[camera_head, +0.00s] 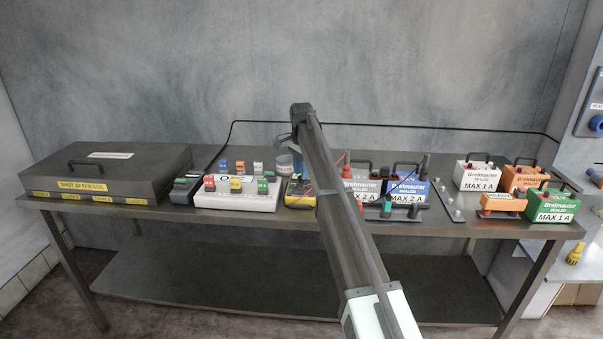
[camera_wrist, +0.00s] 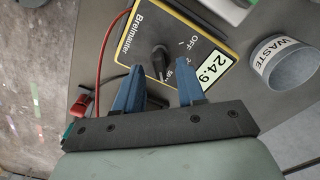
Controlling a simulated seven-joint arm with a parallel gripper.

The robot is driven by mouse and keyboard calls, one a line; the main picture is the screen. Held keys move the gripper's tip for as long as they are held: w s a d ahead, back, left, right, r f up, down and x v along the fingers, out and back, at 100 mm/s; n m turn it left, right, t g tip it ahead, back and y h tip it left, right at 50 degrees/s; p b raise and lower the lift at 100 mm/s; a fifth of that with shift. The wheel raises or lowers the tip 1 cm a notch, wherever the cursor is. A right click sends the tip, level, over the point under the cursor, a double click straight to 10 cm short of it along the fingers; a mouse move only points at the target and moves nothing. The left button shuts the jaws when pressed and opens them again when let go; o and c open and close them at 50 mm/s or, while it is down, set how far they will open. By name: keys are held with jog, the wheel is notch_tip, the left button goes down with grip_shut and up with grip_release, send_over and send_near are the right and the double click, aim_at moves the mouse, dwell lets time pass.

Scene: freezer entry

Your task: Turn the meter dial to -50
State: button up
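The meter is a yellow-edged black box marked "Breimauter". It stands on the bench in the head view (camera_head: 292,200), partly hidden by my arm, and fills the upper middle of the wrist view (camera_wrist: 190,32). Its display (camera_wrist: 214,67) reads 24.9. "OFF" is printed on its face near the dial; the other marks are partly hidden. The black dial knob (camera_wrist: 159,55) stands up from the face. My gripper (camera_wrist: 159,66) is open, its two blue fingertips on either side of the knob with gaps showing. I cannot tell their height above the face.
A grey cup marked WASTE (camera_wrist: 284,62) stands beside the meter. A red lead (camera_wrist: 98,60) and a red clip (camera_wrist: 81,104) lie on its other side. A white block with coloured switches (camera_head: 236,201) is to the left; Breimauter battery boxes (camera_head: 408,191) are to the right.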

jog(key=shift+f, duration=0.55)
jog(key=shift+c, duration=0.3)
grip_shut()
